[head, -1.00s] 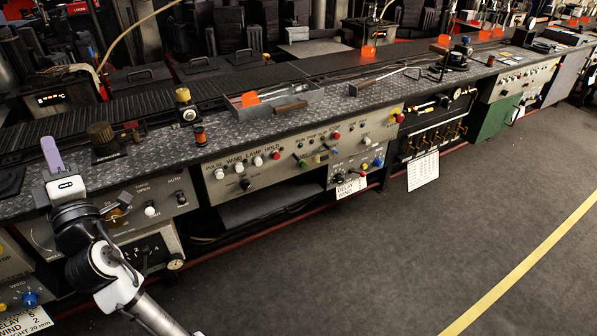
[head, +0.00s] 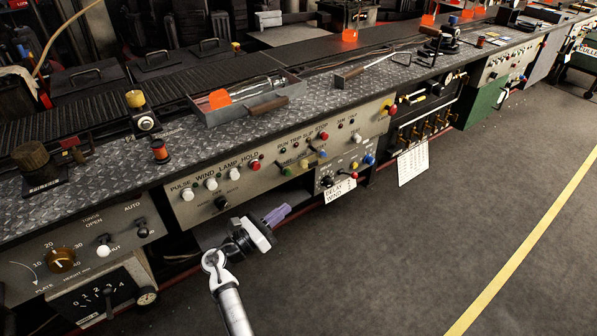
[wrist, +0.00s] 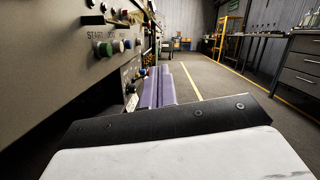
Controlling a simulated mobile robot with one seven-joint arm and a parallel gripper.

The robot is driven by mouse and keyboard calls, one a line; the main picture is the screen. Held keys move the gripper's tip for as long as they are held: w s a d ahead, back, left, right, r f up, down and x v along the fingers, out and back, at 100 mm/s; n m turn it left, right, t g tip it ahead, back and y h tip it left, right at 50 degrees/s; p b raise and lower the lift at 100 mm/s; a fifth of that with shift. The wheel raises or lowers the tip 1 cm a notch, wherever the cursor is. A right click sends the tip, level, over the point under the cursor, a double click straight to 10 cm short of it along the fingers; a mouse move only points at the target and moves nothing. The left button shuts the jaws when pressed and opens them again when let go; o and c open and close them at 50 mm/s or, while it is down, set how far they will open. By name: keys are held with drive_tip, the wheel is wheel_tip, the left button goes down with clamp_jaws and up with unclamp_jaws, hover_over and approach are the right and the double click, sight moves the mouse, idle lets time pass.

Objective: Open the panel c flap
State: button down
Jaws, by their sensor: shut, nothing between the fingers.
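No flap marked "panel c" can be made out in either view, and I cannot tell which front part it is. A grey control panel (head: 285,160) with PULSE, WIND, LAMP and HOLD knobs faces the aisle, above a dark recess. My gripper (head: 284,210) is in front of and below this panel, its purple fingers pointing right and slightly up. The fingers also show in the wrist view (wrist: 158,88), close together and empty. In that view a panel with coloured buttons (wrist: 90,45) is on the left, apart from the fingers as far as I can tell.
The metal bench top (head: 290,110) carries a tray (head: 245,108) with an orange piece and tools. A paper label (head: 340,190) and a white sheet (head: 413,163) hang from the front. Another control panel (head: 80,250) is at lower left. The grey aisle floor (head: 440,240) is clear.

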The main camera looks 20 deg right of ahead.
sight(306, 169)
drive_tip(key=w+d+r+p, duration=0.3)
drive_tip(key=d+r, duration=0.3)
drive_tip(key=d, duration=0.2)
drive_tip(key=shift+w+d+r, duration=0.25)
drive_tip(key=shift+w, duration=0.45)
drive_tip(key=r+p, duration=0.1)
drive_tip(key=p, duration=0.1)
drive_tip(key=r+n+p, duration=0.1)
drive_tip(key=p, duration=0.2)
drive_tip(key=r+p, duration=0.1)
drive_tip(key=p, duration=0.1)
drive_tip(key=shift+w+a+n+t+y, duration=0.1)
drive_tip(key=shift+w+n+t+y, duration=0.15)
drive_tip(key=shift+n+t+y, duration=0.05)
drive_tip(key=shift+f, duration=0.1)
